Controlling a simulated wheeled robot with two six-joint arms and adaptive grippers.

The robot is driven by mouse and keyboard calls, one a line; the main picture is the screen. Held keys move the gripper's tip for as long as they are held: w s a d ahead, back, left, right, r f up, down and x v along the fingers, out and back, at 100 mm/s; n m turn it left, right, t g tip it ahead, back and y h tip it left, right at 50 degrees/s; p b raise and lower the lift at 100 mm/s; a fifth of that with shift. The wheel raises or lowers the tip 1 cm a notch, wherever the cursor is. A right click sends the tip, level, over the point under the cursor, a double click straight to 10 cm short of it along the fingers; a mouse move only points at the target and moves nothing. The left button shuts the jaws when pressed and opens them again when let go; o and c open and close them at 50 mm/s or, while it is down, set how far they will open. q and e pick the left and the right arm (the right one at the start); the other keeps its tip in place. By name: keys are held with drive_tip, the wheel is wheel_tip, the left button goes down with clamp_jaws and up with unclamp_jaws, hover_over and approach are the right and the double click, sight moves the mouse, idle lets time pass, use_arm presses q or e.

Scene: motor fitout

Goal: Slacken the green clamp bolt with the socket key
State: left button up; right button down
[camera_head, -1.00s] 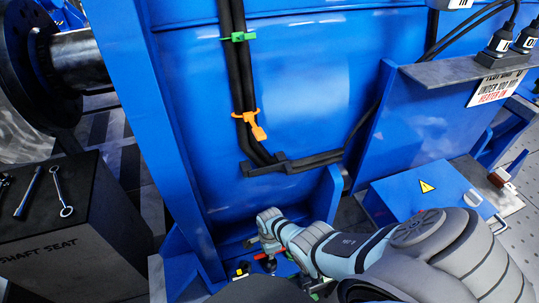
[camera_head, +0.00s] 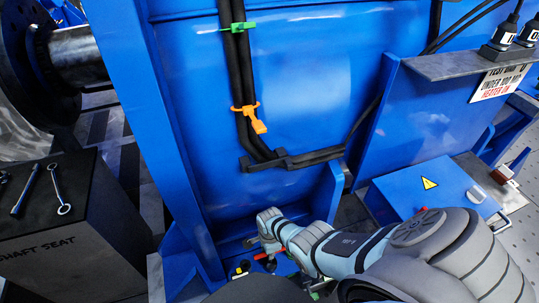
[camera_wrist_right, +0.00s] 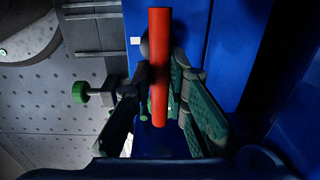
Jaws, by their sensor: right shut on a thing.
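The socket key shows as a red bar (camera_wrist_right: 158,65) standing upright in the right wrist view, across the gap between the green-padded fingers of my right gripper (camera_wrist_right: 163,85). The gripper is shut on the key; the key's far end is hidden. A green-headed bolt (camera_wrist_right: 79,92) with a metal shank shows left of the fingers, apart from the red bar. A small green spot (camera_wrist_right: 143,117) shows by the left finger, too small to tell. In the head view, the red bar (camera_head: 262,256) shows low by the blue frame, beside my right gripper (camera_head: 270,259). My left gripper is in no view.
The blue motor housing (camera_head: 310,90) fills the middle. A dark stand (camera_head: 100,215) with wrenches (camera_head: 60,190) is on the left. A blue box (camera_head: 420,200) with a warning sign is on the right. An orange tag (camera_head: 249,113) hangs on the black cables.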

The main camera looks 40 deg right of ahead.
drive_tip(key=n, duration=0.8)
drive_tip(key=shift+s+n, duration=0.15)
drive_tip(key=shift+n, duration=1.35)
drive_tip(key=shift+s+n, duration=0.15)
drive_tip(key=shift+n, duration=1.35)
drive_tip(key=n, duration=0.2)
drive_tip(key=shift+n+y, duration=0.3)
drive_tip(key=shift+n, duration=0.1)
drive_tip(key=shift+s, duration=0.1)
